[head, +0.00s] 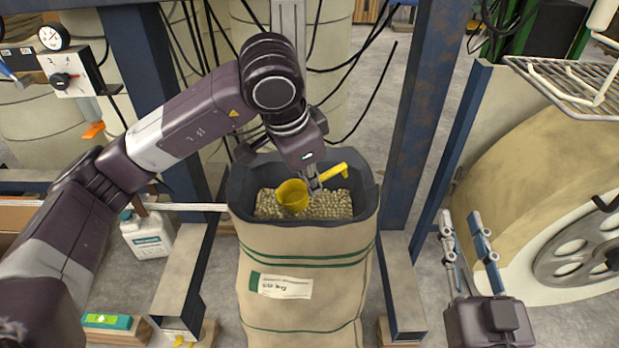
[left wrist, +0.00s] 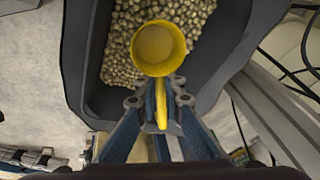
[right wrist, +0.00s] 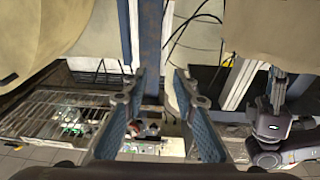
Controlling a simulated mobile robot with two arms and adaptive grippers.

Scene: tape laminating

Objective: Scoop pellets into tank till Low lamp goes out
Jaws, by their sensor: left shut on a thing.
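A tan sack (head: 300,310) with a dark open liner stands in the middle, holding many beige pellets (head: 328,205). My left gripper (head: 313,185) is shut on the handle of a yellow scoop (head: 292,196), inside the sack's mouth. The scoop's cup is at the pellets' surface; the cup also shows in the left wrist view (left wrist: 158,48). No pellets can be made out in the cup. My right gripper (head: 466,242) is open and empty at the lower right, and its spread fingers show in the right wrist view (right wrist: 160,105). I cannot identify the tank's opening or the Low lamp.
A control box (head: 70,73) with a knob and gauge is at the upper left. A white jug (head: 147,233) stands left of the sack. Blue steel posts (head: 408,120) flank the sack. A large beige drum (head: 540,190) and a wire rack (head: 575,80) are at right.

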